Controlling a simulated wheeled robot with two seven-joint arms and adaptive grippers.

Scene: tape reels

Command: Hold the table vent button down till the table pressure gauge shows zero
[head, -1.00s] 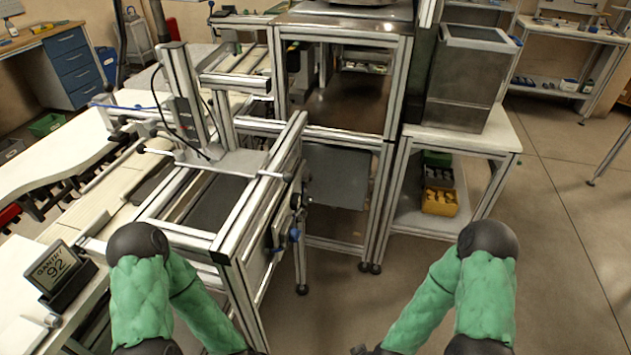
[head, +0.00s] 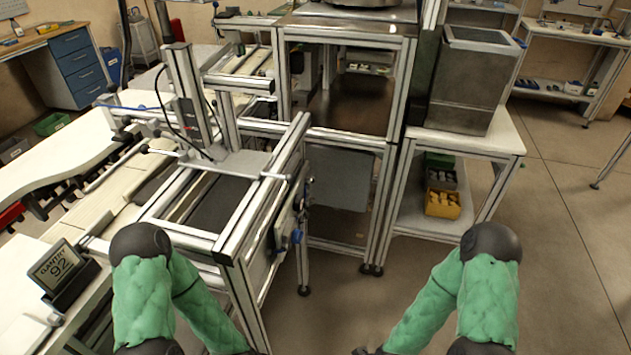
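I cannot make out a table vent button or a table pressure gauge in the head view. A small dark display (head: 63,268) at the lower left reads "GANTRY 92". A blue knob (head: 296,237) sits on the side fittings of the aluminium gantry frame (head: 232,245), left of centre. My two green-sleeved arms reach in from the bottom, left and right. Their forearms run down toward the bottom edge, where the picture cuts them off. Neither gripper's fingers can be made out.
A tall framed cabinet (head: 397,150) stands behind the gantry frame. A side table (head: 507,143) at its right bears a grey metal bin (head: 470,95), with a yellow bin (head: 442,204) on the shelf below. Open floor (head: 570,260) lies at the right.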

